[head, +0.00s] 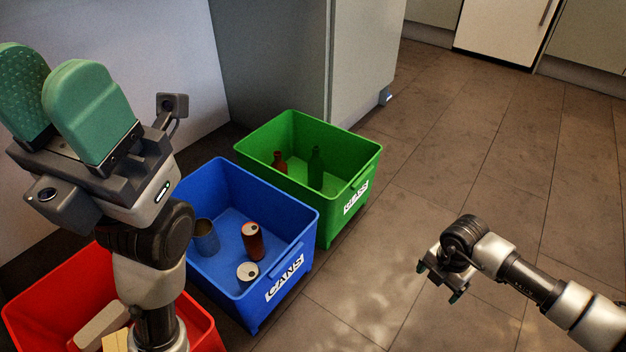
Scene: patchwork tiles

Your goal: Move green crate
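The green crate (363,183) stands on the tiled floor near the middle of the head view, by the grey cabinet's corner. It holds a dark green bottle (316,168) and a reddish-brown bottle (279,162). White lettering marks its front right side. My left gripper (46,72) is raised at the upper left, its green-padded fingers pointing up and apart with nothing between them. It is well away from the green crate. My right gripper (439,282) is low at the right, pointing down-left, fingers apart and empty. It is to the right and in front of the green crate, not touching it.
A blue crate (237,302) with several cans stands close beside the green crate. A red crate (35,299) is at the lower left, partly hidden by my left arm. The grey cabinet (365,60) stands behind the green crate. Floor to the right is clear.

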